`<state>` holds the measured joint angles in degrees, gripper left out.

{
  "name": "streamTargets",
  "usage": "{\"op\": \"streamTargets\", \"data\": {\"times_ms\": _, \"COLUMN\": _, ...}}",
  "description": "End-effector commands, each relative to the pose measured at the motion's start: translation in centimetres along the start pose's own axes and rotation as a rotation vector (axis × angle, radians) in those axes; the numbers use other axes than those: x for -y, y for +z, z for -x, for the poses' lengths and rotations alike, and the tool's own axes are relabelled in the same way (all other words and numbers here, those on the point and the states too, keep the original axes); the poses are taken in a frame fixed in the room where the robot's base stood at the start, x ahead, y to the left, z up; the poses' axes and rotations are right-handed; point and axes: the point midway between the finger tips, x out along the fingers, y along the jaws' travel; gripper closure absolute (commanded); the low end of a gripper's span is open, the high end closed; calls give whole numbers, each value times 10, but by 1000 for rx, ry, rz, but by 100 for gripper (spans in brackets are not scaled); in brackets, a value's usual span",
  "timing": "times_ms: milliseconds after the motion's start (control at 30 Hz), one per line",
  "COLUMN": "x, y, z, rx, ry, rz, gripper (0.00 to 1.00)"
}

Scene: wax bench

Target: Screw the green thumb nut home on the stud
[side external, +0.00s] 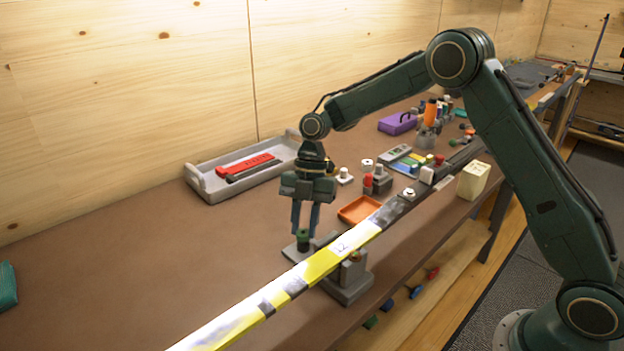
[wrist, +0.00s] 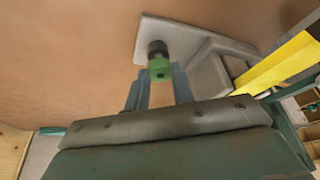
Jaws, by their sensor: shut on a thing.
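The green thumb nut (side external: 303,235) is between the fingertips of my gripper (side external: 304,232), which points straight down and is shut on it. In the wrist view the nut (wrist: 159,69) sits at the ends of the two blue-grey fingers (wrist: 161,76). A dark upright post (wrist: 157,47), seemingly the stud's mount, shows right beyond the nut and stands on a grey base plate (wrist: 150,28). In the side view the base plate (side external: 290,253) lies under the nut. The stud's thread is hidden, so I cannot tell how far down the nut is.
A yellow striped bar (side external: 325,262) crosses close in front of the plate, over a grey block (side external: 348,287). An orange tray (side external: 359,209) is to the right; a grey tray (side external: 212,186) with a red bar (side external: 244,164) is behind. The brown bench at left is mostly clear.

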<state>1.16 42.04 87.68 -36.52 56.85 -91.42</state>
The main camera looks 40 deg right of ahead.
Motion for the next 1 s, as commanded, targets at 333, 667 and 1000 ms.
{"op": "streamTargets", "data": {"times_ms": 333, "x": 0, "y": 1, "z": -3, "rx": 0, "ry": 0, "rz": 1, "gripper": 97}}
{"op": "streamTargets", "data": {"times_ms": 667, "x": 0, "y": 2, "z": -6, "rx": 0, "ry": 0, "rz": 1, "gripper": 97}}
{"op": "streamTargets", "data": {"times_ms": 1000, "x": 0, "y": 3, "z": -8, "rx": 0, "ry": 0, "rz": 0, "gripper": 97}}
